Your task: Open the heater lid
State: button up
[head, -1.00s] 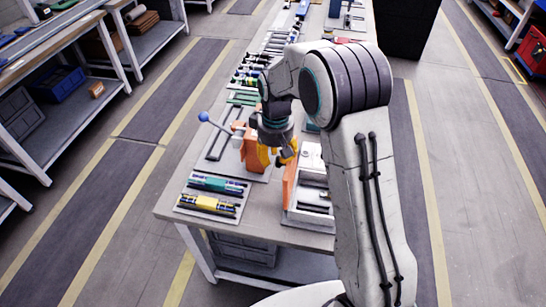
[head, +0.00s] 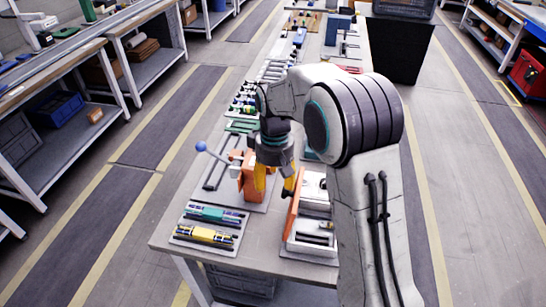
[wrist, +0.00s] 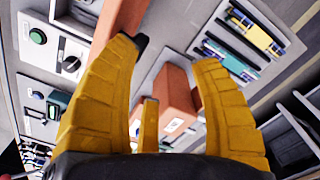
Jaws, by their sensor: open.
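My gripper (head: 273,190) is open and empty, pointing down over the bench, between an orange upright block and a white box-like unit. The white unit (head: 310,225) has a thin orange upright panel (head: 291,213) along its left side, which looks like the heater lid, though I cannot be sure. An orange bar (wrist: 122,14), probably the same panel, runs past the left fingertip; contact cannot be told. Part of the white unit is hidden behind my arm in the head view.
The orange block (head: 247,180) with a blue-ball lever (head: 201,147) stands left of my gripper. Trays of green and yellow screwdriver parts (head: 205,236) lie at the bench's near left corner. A panel with a green button and knob (wrist: 60,50) shows in the wrist view.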

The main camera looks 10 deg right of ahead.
notch_tip(320, 180, up, 8)
jog(key=shift+a+r+t, duration=0.2)
jog(key=shift+t, duration=0.1)
jog(key=shift+s, duration=0.1)
